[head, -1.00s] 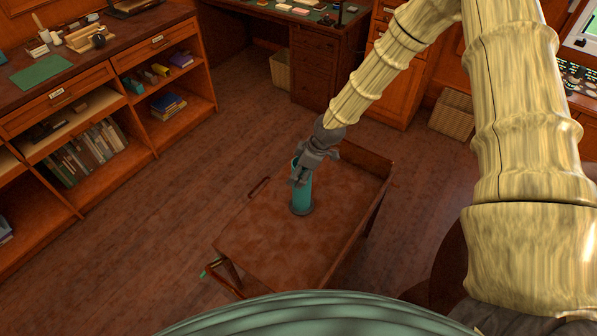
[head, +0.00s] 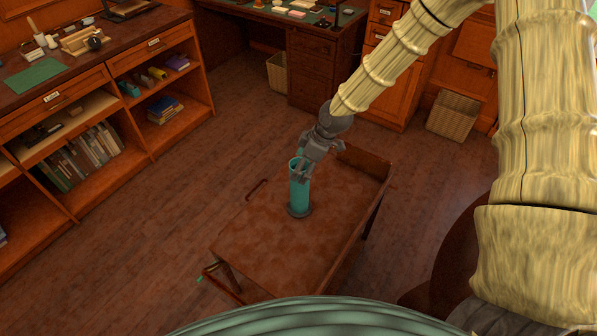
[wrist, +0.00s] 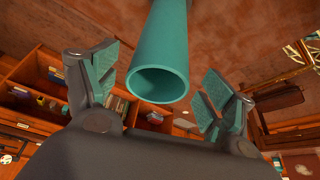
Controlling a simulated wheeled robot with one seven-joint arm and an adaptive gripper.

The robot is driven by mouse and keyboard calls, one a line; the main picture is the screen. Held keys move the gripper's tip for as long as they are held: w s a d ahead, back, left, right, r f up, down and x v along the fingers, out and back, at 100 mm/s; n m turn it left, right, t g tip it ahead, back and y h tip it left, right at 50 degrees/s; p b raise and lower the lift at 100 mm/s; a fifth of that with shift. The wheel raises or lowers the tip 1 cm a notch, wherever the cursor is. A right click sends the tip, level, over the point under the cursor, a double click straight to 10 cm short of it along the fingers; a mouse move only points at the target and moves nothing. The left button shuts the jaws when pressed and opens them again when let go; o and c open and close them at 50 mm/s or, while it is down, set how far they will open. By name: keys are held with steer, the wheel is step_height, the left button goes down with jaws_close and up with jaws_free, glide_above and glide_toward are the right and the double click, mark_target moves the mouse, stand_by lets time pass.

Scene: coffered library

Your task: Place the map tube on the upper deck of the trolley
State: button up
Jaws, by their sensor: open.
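The map tube (head: 299,190) is a teal open-topped cylinder with a dark base ring. It stands upright on the brown upper deck of the trolley (head: 260,235). My gripper (head: 305,172) is beside the tube's top, with its jaws open. In the wrist view, the tube (wrist: 162,50) shows its open end between the two spread fingers (wrist: 160,95), with gaps on both sides and neither finger touching it. The trolley's lower parts are mostly hidden under the deck.
The deck around the tube is bare, with a raised edge at its right side (head: 372,205). A bookshelf counter (head: 100,100) stands to the left and a desk (head: 310,60) behind. A wicker basket (head: 453,115) sits on the floor at the back right.

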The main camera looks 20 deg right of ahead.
steer(key=b+v, duration=0.1)
steer(key=v, duration=0.6)
stand_by(0.5)
